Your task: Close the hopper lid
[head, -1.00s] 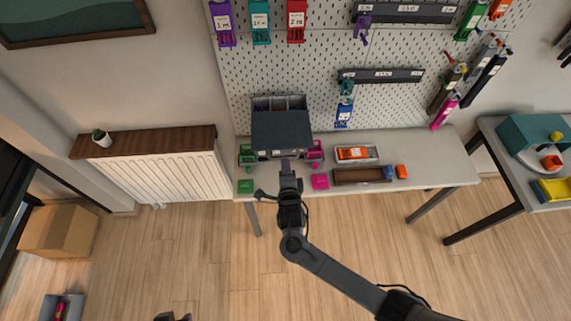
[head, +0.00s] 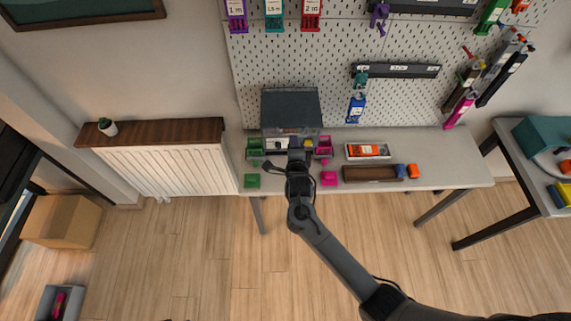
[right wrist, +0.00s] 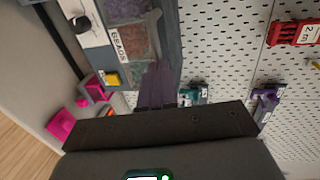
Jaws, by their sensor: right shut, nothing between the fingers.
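The hopper (head: 290,144) stands at the back of the bench, its pale front face showing. Its dark grey lid (head: 292,108) shows as a broad panel above that face, and no open compartments show there in the head view. The right wrist view shows bead-filled sections (right wrist: 130,38) by a BEADS label, framed in dark grey; whether the lid lies fully down I cannot tell. My right gripper (head: 297,152) is shut and empty in front of the hopper. Its fingers (right wrist: 155,85) also show in the right wrist view, close to the hopper; contact is unclear. My left gripper is out of view.
Green bins (head: 254,147) and pink bins (head: 323,146) flank the hopper. A green block (head: 252,181) and a pink block (head: 329,178) lie near the front edge. A grey tray (head: 367,151) and a brown tray (head: 370,174) stand to the right. A pegboard (head: 340,50) rises behind.

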